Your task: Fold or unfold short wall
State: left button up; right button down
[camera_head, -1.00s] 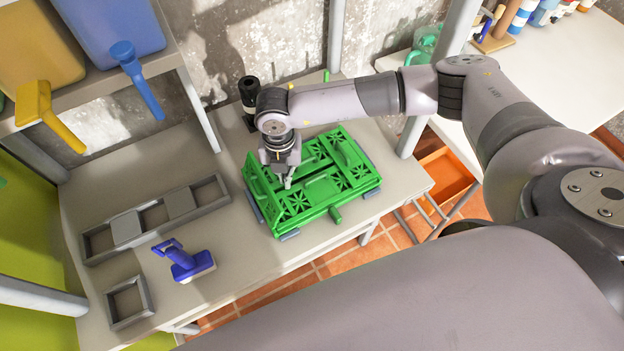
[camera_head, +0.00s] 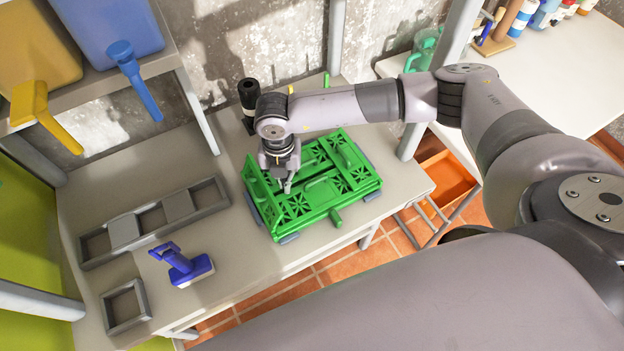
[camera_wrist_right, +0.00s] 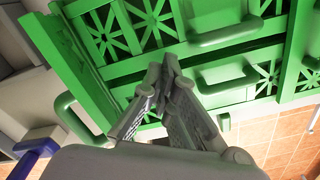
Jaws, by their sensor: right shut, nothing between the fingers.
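The green folding crate (camera_head: 352,180) sits on the workbench, with latticed panels and handle bars lying low inside its frame. A short wall (camera_head: 262,207) runs along its left end; I cannot tell its exact tilt. My right gripper (camera_head: 286,187) is over the left part of the crate, pointing down, fingers closed and empty. In the right wrist view the fingertips (camera_wrist_right: 166,72) meet in front of the green panels (camera_wrist_right: 150,28), near a handle loop (camera_wrist_right: 80,118); contact is unclear. My left gripper is not in view.
On the grey bench (camera_head: 225,250) lie a long grey divided frame (camera_head: 150,222), a small square frame (camera_head: 126,305) and a blue-handled tool (camera_head: 182,265). A black cylinder (camera_head: 248,95) stands behind the crate. An orange bin (camera_head: 447,177) is to the right, below.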

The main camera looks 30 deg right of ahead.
jog(key=shift+a+b, duration=0.5)
jog(key=shift+a, duration=1.9)
notch_tip(320, 180, up, 11)
jog(key=p, duration=0.6)
jog(key=shift+s+p, duration=0.1)
jog(key=shift+p, duration=0.3)
